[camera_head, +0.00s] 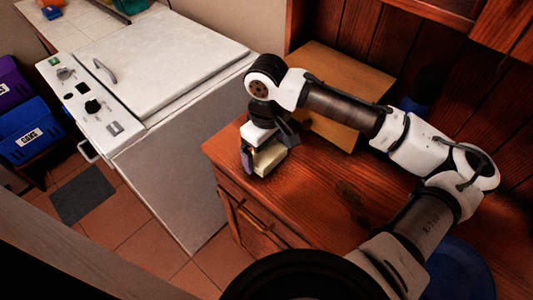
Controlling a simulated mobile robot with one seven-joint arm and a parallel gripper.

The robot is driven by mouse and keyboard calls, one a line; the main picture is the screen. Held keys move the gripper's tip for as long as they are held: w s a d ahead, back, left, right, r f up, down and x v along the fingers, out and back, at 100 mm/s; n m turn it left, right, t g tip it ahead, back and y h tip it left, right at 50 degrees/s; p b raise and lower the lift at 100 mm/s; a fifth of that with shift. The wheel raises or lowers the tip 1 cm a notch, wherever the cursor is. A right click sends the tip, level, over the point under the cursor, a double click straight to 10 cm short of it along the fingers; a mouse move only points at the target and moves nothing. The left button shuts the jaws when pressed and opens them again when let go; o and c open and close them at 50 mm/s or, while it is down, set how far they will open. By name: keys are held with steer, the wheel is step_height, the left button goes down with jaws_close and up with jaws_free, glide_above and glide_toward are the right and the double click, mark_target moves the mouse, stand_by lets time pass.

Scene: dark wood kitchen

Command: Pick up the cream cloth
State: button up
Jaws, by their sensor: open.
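A small cream item (269,162), which looks like the cream cloth, lies on the wooden counter (320,190) near its front left corner. My gripper (264,155) points down right over it and hides its upper part. The jaws are open, with one finger at the item's left side. I cannot tell whether the fingers touch it.
A wooden board or box (345,85) stands on the counter behind my gripper. A dark blue object (414,104) is near the back wall, and a blue round item (460,270) is at lower right. A white appliance (165,60) stands to the left.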

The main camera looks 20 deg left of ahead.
mark_target(267, 151)
steer(key=c, duration=0.8)
step_height(267, 151, up, 20)
steer(key=b, duration=0.1)
steer(key=o, duration=0.4)
steer(key=shift+c, duration=1.6)
steer(key=shift+w, duration=0.1)
